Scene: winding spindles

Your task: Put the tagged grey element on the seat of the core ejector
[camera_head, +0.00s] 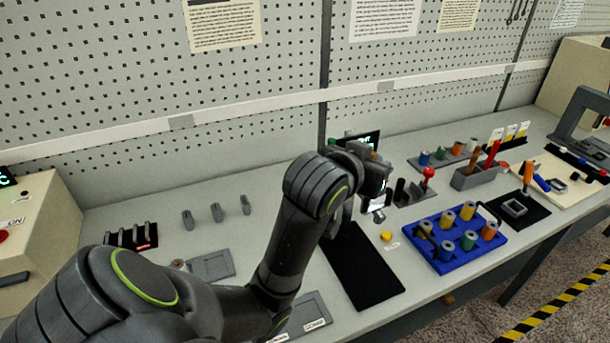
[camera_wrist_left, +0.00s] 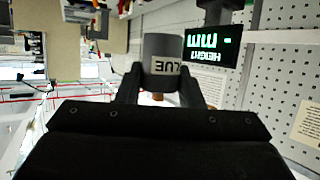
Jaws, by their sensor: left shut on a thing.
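My left gripper (camera_head: 372,204) hangs above the bench near the black mat. In the left wrist view the gripper (camera_wrist_left: 160,84) is shut on a grey cylindrical element (camera_wrist_left: 163,50). In the head view the element is mostly hidden by the gripper, with a pale patch showing there. A grey fixture with a red knob (camera_head: 428,173), possibly the core ejector, stands just right of the gripper. Its seat cannot be made out clearly. My right gripper is not in view.
A blue tray (camera_head: 445,262) with several coloured spindles lies right of the black mat (camera_head: 362,272). A small yellow piece (camera_head: 386,236) lies between them. A height display (camera_wrist_left: 214,51) stands behind the gripper. A grey bin (camera_head: 470,178) with tools stands farther right.

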